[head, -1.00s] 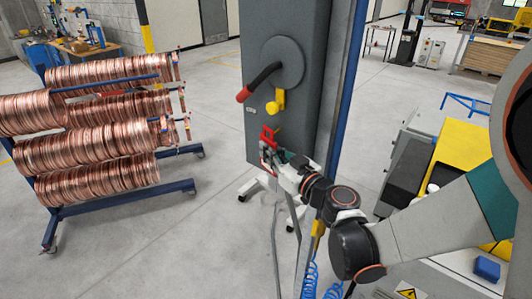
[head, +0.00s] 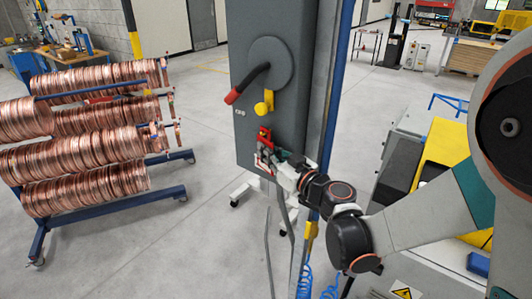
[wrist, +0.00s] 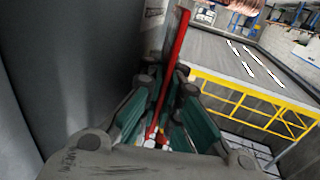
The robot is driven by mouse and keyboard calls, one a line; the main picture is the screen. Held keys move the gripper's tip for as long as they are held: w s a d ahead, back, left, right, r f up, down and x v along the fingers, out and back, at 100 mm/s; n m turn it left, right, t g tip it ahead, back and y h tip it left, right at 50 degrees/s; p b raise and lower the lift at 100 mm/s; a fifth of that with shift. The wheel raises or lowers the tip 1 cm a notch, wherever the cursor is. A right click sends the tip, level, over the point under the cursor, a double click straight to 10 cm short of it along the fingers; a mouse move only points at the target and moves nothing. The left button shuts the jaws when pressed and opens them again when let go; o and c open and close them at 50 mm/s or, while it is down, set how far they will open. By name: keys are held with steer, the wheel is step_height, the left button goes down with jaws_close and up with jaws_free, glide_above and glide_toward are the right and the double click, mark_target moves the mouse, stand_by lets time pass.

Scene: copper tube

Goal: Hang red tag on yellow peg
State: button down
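The red tag (head: 264,137) is upright in my gripper (head: 266,155), close to the front of the grey cabinet (head: 290,50). In the wrist view the tag (wrist: 173,68) shows edge-on as a thin red strip between the green finger pads of my gripper (wrist: 166,110). The fingers are closed on its lower part. The yellow peg (head: 264,103) sticks out of the cabinet, just above the tag in the head view. A gap shows between peg and tag there. The tag's hole cannot be made out. The peg is not seen in the wrist view.
A black lever with a red end (head: 235,95) sits on a round grey disc (head: 268,64) above and left of the peg. A rack of copper coils (head: 85,145) stands at the left. A yellow and grey machine (head: 440,155) stands at the right.

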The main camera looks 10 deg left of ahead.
stand_by(0.4)
steer(key=c, duration=1.7)
jaws_free()
steer(key=shift+s, duration=0.1)
